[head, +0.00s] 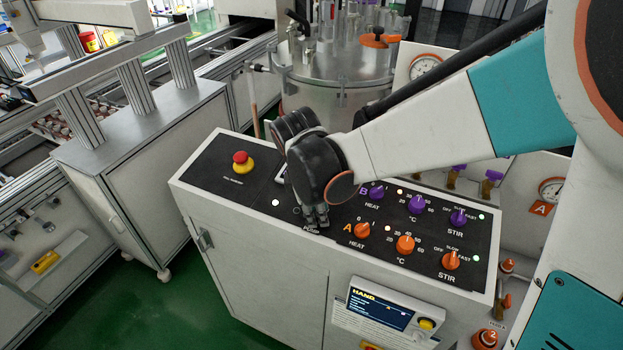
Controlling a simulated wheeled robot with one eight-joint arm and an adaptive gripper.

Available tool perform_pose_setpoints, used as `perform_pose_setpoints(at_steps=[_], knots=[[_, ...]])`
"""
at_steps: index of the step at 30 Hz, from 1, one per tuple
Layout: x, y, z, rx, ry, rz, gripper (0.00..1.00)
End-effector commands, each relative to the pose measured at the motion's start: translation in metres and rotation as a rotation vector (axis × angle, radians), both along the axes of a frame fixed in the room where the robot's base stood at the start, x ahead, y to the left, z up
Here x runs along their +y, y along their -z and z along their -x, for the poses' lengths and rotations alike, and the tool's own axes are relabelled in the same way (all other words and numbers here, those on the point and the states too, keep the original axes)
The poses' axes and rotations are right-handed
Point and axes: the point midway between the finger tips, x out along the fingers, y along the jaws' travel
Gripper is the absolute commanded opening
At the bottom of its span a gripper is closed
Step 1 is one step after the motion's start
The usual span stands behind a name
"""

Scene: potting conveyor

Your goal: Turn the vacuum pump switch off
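My gripper (317,219) points down onto the black top of the control panel (215,160), left of the orange and purple knobs. Its fingertips are at or just above the panel surface; I cannot tell if they touch. The fingers look close together, but whether they are shut on something is unclear. The vacuum pump switch cannot be made out; the gripper and wrist cover this part of the panel and part of a label there. A white indicator light (275,202) shows just left of the gripper.
Right of my gripper are the orange heat A knob (362,230), purple heat B knob (376,192) and several other knobs. A red emergency button (241,158) stands at the panel's left. A steel vessel (340,70) is behind, and a display unit (382,312) hangs in front.

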Motion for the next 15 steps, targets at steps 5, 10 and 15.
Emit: perform_pose_setpoints(at_steps=[5,10,15], knots=[[0.0,0.0002,0.0002,0.004,-0.048,0.007,0.05],[0.0,0.0001,0.0001,0.006,-0.065,0.009,0.05],[-0.0001,0.0,0.0,0.006,-0.067,0.01,0.05]])
